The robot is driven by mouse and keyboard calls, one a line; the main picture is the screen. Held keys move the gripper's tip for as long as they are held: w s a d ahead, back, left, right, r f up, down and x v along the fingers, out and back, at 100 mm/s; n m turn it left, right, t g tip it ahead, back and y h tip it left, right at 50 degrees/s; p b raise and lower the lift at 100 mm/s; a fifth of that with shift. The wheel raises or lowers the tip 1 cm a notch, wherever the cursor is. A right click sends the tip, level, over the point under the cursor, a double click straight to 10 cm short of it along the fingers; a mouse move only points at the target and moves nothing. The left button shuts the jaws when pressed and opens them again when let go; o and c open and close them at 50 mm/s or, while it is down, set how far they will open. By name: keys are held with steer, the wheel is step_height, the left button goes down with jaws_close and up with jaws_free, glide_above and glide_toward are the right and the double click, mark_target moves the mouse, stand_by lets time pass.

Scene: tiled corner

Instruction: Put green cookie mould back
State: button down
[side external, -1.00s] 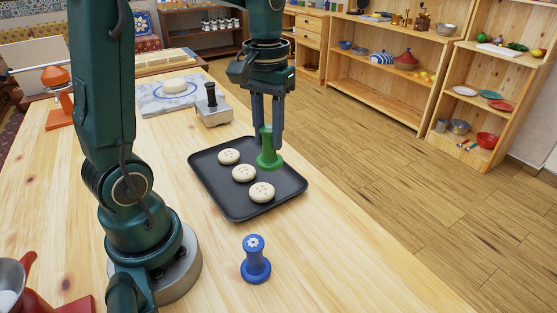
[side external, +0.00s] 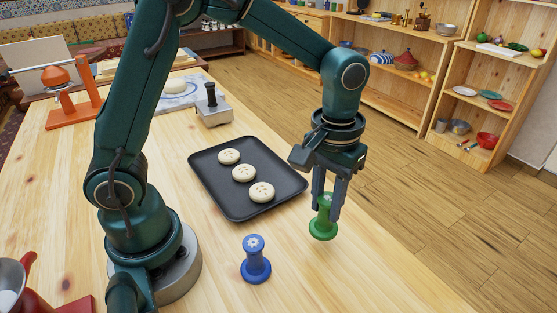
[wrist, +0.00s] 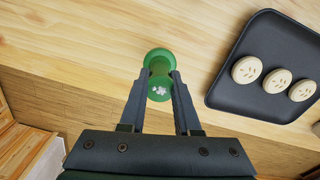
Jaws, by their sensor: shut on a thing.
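The green cookie mould (side external: 323,225) is a spool-shaped stamp with a wide base and a pale flower mark on its end. My gripper (side external: 328,202) is shut on its stem and holds it upright near the table's right edge. Whether its base touches the table, I cannot tell. In the wrist view the green mould (wrist: 158,60) is between the two fingers (wrist: 159,80). A blue cookie mould (side external: 255,262) stands upright on the table to the left and nearer the camera.
A black tray (side external: 217,186) with three marked cookies lies left of my gripper. A metal press with a black knob (side external: 213,108) and a marble board (side external: 170,98) with dough stand farther back. The tabletop between the tray and the blue mould is clear.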

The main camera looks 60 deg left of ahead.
mark_target(324, 216)
steer(key=shift+f, duration=1.55)
steer(key=shift+f, duration=0.1)
steer(key=c, duration=0.6)
jaws_free()
